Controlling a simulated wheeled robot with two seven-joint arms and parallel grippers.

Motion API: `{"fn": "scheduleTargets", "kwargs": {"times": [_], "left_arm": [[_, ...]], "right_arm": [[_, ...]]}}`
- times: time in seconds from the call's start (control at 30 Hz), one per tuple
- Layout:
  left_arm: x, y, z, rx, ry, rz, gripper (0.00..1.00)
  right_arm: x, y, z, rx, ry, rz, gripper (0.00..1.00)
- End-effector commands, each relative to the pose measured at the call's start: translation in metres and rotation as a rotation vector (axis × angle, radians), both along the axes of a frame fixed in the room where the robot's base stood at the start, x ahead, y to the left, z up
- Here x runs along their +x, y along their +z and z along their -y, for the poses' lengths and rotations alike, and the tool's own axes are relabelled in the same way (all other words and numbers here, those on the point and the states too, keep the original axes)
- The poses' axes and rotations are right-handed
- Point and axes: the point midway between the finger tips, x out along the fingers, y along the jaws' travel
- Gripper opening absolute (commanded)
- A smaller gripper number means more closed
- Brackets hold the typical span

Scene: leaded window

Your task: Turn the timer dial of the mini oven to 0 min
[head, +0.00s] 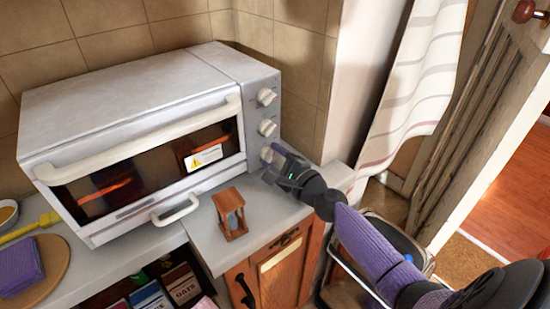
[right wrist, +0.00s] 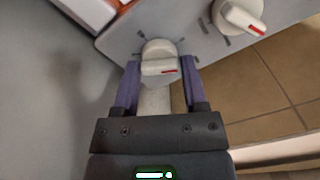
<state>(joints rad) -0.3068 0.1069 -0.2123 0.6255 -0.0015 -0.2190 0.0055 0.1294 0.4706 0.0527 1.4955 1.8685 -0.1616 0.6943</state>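The white mini oven (head: 130,95) stands on the counter with three dials in a column on its right front panel. The top dial (head: 266,97) and middle dial (head: 267,127) are free. The lowest dial (head: 267,154) is partly hidden by my right gripper (head: 272,170). In the right wrist view, the fingers of my right gripper (right wrist: 160,68) flank this lowest dial (right wrist: 159,50) and seem to touch its grip bar on both sides. A red mark shows toward the bar's right end. Dial labels are too small to read. My left gripper is out of view.
A wooden hourglass (head: 230,213) stands on the counter before the oven, close to my right gripper. The oven door's handle (head: 150,145) crosses its front. A yellow utensil (head: 35,226) and purple cloth (head: 20,265) lie at left. A curtain (head: 415,85) hangs at right.

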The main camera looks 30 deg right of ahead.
Motion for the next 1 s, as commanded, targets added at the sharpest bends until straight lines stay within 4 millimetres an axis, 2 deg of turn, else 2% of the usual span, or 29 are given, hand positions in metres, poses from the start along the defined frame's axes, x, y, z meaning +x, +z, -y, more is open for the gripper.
{"fn": "scheduleTargets", "kwargs": {"times": [0.03, 0.23, 0.57, 1.0], "left_arm": [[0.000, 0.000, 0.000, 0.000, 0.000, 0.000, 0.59], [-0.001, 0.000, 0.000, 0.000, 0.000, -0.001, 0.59], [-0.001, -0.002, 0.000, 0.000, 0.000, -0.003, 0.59], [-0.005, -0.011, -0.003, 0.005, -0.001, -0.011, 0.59]], "right_arm": [[0.000, 0.000, 0.000, 0.000, 0.000, 0.000, 0.43], [0.000, 0.000, 0.000, 0.000, 0.000, 0.000, 0.00], [0.000, -0.001, 0.000, -0.044, 0.000, 0.003, 0.00], [0.000, -0.001, 0.000, -0.331, 0.001, 0.024, 0.00]]}}
